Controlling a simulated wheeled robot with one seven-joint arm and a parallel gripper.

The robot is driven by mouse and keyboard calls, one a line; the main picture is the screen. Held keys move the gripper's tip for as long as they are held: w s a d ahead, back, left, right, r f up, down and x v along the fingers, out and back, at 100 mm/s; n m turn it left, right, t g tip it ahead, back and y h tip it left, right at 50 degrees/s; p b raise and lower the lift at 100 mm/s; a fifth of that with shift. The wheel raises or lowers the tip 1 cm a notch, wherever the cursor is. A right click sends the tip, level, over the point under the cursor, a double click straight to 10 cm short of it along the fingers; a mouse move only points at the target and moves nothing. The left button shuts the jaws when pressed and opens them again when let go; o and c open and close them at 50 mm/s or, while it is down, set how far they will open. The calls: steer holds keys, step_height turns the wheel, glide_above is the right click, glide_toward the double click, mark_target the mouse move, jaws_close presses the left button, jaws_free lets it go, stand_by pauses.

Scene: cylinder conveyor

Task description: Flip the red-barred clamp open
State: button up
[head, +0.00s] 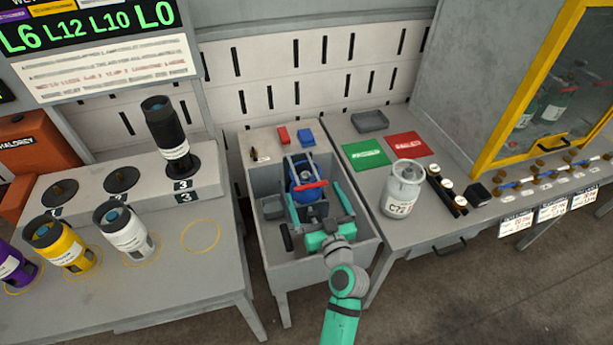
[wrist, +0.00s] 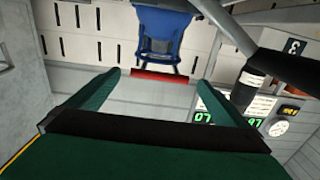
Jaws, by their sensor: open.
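In the wrist view the red bar (wrist: 162,76) lies level between the fingertips, below the blue part (wrist: 164,30). My gripper (head: 318,203) is open, reaching into the bin from the front, with its green fingers on either side of the bar. In the wrist view my gripper (wrist: 159,80) holds nothing. Whether the fingers touch the bar cannot be told.
Small red (head: 283,135) and blue (head: 306,137) blocks sit on the bin's back ledge. A white-grey cylinder (head: 402,190) stands on the right table, near green (head: 366,155) and red (head: 407,145) mats. Several cylinders stand on the left table. The bin walls surround my gripper.

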steer(key=x, duration=0.8)
steer(key=shift+c, duration=0.3)
